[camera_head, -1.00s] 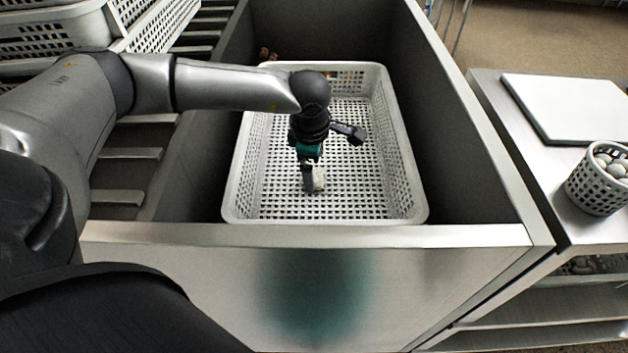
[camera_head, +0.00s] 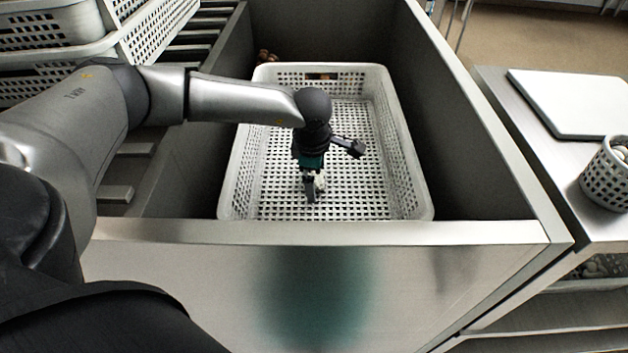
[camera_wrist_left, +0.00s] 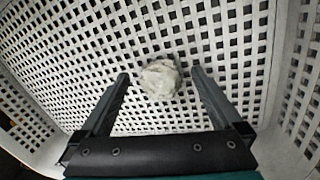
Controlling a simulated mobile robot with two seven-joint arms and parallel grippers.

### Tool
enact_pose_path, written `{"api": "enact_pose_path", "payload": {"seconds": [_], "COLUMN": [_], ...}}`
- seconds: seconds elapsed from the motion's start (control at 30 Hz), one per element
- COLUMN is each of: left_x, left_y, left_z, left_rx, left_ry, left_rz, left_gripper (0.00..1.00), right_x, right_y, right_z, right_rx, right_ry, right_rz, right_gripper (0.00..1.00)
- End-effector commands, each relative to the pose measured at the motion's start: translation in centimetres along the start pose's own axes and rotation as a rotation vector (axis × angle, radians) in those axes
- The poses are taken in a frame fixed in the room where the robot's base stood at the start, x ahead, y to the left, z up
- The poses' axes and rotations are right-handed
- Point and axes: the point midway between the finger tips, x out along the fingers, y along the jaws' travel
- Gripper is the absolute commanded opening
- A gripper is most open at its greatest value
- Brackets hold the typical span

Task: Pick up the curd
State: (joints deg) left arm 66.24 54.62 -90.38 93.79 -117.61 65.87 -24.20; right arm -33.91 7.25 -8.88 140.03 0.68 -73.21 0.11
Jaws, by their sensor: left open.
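The curd is a small off-white lump (camera_wrist_left: 160,80) on the perforated floor of the white basket. In the head view the curd (camera_head: 320,183) shows only in part beside my left gripper (camera_head: 311,196), which hides some of it. In the left wrist view my left gripper (camera_wrist_left: 160,84) is open, with one finger on each side of the curd and a gap on both sides. The fingers point down into the basket (camera_head: 405,170). My right gripper is not in view.
The basket stands in a deep metal bin whose front rim (camera_head: 330,233) lies close to it. More perforated baskets (camera_head: 150,35) are at the upper left. On the right counter are a white board (camera_head: 570,103) and a small basket (camera_head: 606,176) holding pale lumps.

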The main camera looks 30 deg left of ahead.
Motion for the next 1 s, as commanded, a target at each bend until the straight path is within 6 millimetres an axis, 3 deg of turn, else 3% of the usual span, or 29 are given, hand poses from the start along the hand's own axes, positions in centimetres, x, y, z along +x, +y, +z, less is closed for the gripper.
{"api": "enact_pose_path", "payload": {"seconds": [0.07, 0.83, 1.0], "left_x": [-0.04, -0.04, -0.05], "left_y": [0.02, 0.01, 0.03], "left_z": [0.02, 0.01, 0.01], "left_rx": [0.000, 0.000, 0.000], "left_ry": [0.000, 0.000, 0.000], "left_rz": [0.000, 0.000, 0.001], "left_gripper": [1.00, 0.13, 0.12], "right_x": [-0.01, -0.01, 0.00], "right_y": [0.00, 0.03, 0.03], "right_z": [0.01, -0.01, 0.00], "right_rx": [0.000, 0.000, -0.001], "right_ry": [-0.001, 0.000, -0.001], "right_rz": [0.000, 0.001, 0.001], "right_gripper": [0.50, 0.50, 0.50]}}
